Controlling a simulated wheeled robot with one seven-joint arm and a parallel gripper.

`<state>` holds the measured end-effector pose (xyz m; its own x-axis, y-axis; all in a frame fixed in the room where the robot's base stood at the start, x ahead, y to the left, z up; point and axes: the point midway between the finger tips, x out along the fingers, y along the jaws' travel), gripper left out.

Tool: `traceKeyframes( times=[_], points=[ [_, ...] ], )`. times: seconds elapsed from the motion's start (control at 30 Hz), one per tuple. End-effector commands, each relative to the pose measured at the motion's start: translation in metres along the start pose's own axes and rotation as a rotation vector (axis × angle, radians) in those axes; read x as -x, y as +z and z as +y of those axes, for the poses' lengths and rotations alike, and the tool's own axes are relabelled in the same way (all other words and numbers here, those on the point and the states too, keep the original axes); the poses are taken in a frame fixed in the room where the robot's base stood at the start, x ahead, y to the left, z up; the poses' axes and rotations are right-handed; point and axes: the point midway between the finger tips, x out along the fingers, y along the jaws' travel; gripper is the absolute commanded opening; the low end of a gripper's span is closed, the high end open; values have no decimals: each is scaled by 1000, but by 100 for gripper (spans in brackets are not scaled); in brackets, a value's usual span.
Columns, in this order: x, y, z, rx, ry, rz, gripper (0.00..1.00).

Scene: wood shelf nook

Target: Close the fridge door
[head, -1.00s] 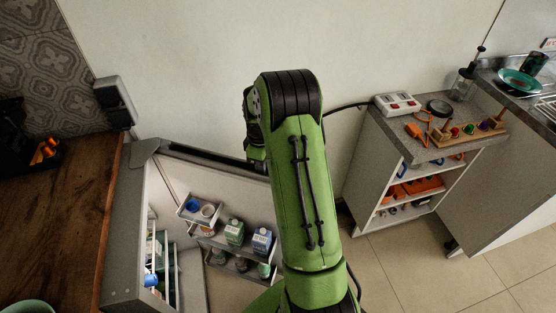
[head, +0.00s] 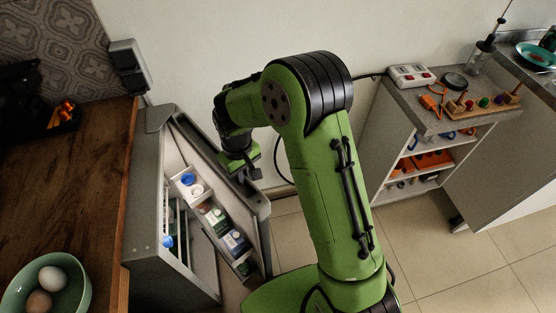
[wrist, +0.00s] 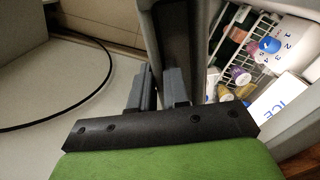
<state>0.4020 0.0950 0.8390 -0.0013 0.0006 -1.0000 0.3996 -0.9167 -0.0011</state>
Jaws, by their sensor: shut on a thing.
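The small grey fridge (head: 150,250) stands at the left, beside the wooden counter. Its door (head: 262,212) is partly open, at an angle to the body, with shelves of bottles and cartons on its inner side. My gripper (head: 243,178) is at the top edge of the door, near its free end. In the wrist view my gripper (wrist: 160,82) has its two fingers close together at the door's edge (wrist: 182,35), shut on it. The exact contact is partly hidden by the finger bodies.
A wooden counter (head: 70,190) with a green bowl of eggs (head: 84,290) is at the left. A grey shelf cart (head: 386,150) with tools and toys stands at the right. Tiled floor (head: 420,240) is free in front of the cart. A black cable (wrist: 85,95) runs by the wall.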

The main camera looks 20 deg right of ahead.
Motion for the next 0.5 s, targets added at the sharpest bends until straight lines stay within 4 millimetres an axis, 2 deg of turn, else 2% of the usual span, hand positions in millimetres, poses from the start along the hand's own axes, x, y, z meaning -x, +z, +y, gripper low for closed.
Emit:
traceKeyframes(
  times=[0.03,0.1,0.5],
  points=[
    [2,-4,-14,-7,-1,10,0],
    [2,-4,-27,-40,-1,11,0],
    [3,-10,-97,-243,-4,12,0]
  ],
)
